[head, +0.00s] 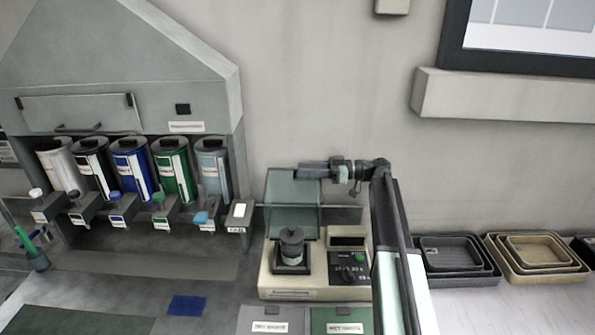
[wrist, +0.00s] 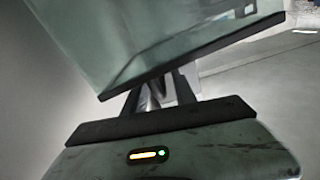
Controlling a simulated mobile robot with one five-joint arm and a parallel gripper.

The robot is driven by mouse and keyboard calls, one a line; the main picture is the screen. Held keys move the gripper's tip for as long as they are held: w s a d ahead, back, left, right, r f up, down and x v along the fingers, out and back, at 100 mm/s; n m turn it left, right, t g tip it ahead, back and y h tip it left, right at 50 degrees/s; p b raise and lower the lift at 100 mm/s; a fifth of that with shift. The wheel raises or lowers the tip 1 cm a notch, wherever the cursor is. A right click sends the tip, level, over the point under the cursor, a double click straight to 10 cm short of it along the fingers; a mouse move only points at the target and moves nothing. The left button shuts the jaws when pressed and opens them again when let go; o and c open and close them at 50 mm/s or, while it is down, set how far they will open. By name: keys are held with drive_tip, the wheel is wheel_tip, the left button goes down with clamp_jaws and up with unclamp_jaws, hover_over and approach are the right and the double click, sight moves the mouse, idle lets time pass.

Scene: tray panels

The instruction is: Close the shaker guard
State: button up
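The shaker guard (head: 292,188) is a see-through greenish panel standing raised at the back of the shaker (head: 290,280), so it is open. A dark-lidded jar (head: 291,245) sits on the shaker below it. My gripper (head: 308,171) is at the guard's top right edge, reaching in from the right. In the wrist view the guard (wrist: 150,35) fills the upper part, its dark edge crossing in front of my fingers (wrist: 158,95). The fingertips are hidden behind it, and I cannot tell whether they touch it.
Several coloured canisters (head: 130,168) stand in a dispenser at left. Nested trays (head: 455,258) lie at right. Grey and green panels (head: 340,320) lie in front.

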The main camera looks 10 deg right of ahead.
drive_tip(key=a, duration=0.2)
drive_tip(key=shift+w+a, duration=0.25)
drive_tip(key=shift+a, duration=0.1)
drive_tip(key=shift+c, duration=0.3)
clamp_jaws()
drive_tip(key=shift+a, duration=0.1)
idle(0.7)
